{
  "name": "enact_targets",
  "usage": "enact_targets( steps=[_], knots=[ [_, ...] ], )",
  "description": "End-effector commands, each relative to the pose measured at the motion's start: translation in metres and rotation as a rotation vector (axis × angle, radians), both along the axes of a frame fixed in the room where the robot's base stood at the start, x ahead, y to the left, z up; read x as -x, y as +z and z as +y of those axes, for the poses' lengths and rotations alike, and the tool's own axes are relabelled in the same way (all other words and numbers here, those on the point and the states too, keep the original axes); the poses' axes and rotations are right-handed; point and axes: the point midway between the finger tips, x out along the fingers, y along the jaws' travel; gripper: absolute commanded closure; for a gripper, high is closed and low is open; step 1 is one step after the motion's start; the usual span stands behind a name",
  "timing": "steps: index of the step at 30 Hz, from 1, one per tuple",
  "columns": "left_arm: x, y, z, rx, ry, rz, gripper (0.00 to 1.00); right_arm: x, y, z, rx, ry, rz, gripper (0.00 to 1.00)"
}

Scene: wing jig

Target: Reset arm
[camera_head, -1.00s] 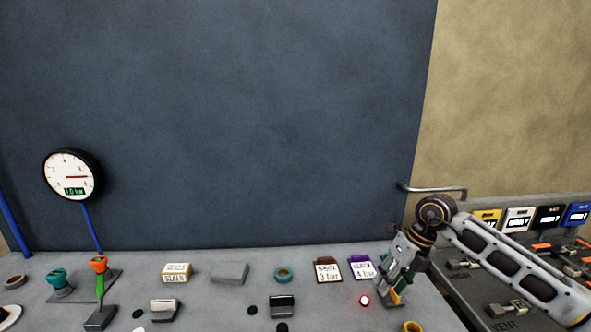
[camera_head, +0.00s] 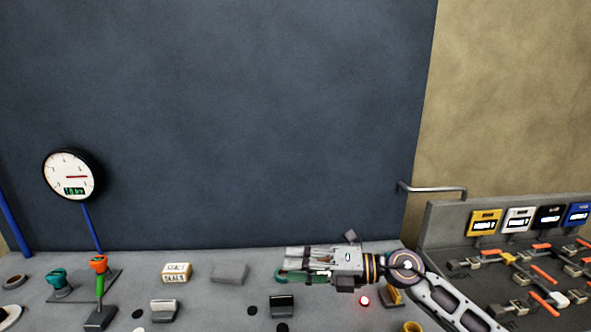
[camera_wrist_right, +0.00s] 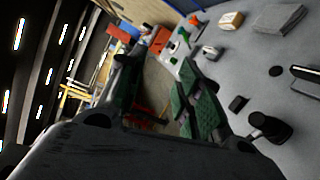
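My right gripper (camera_head: 292,264) is in the head view, low at centre right. Its fingers point left, over the grey bench top. It also shows in the wrist view (camera_wrist_right: 160,95), where the two green-padded fingers stand apart with nothing visible between them. My right arm reaches in from the lower right. My left gripper is not in view.
The bench holds a green-stemmed valve (camera_head: 99,285), a white labelled block (camera_head: 176,273), a grey block (camera_head: 230,273), clamps (camera_head: 282,306) and a lit red lamp (camera_head: 365,301). A gauge (camera_head: 72,175) hangs at left. A panel with levers (camera_head: 545,275) stands at right.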

Motion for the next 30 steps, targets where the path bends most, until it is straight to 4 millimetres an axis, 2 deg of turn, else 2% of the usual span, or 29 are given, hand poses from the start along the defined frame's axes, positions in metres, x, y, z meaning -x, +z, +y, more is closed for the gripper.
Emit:
enact_targets(
  steps=[7,15,23,30],
  knots=[
    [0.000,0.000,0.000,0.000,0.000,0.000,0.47,-0.005,0.035,0.006,-0.270,-0.120,0.070,0.65],
    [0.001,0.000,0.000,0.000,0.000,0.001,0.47,-0.022,0.060,-0.013,-0.530,-0.295,0.179,0.65],
    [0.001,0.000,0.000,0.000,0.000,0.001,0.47,-0.042,0.062,-0.047,-0.741,-0.495,0.319,0.65],
    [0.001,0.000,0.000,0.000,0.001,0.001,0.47,-0.057,0.042,-0.087,-0.895,-0.705,0.472,0.65]
  ],
)
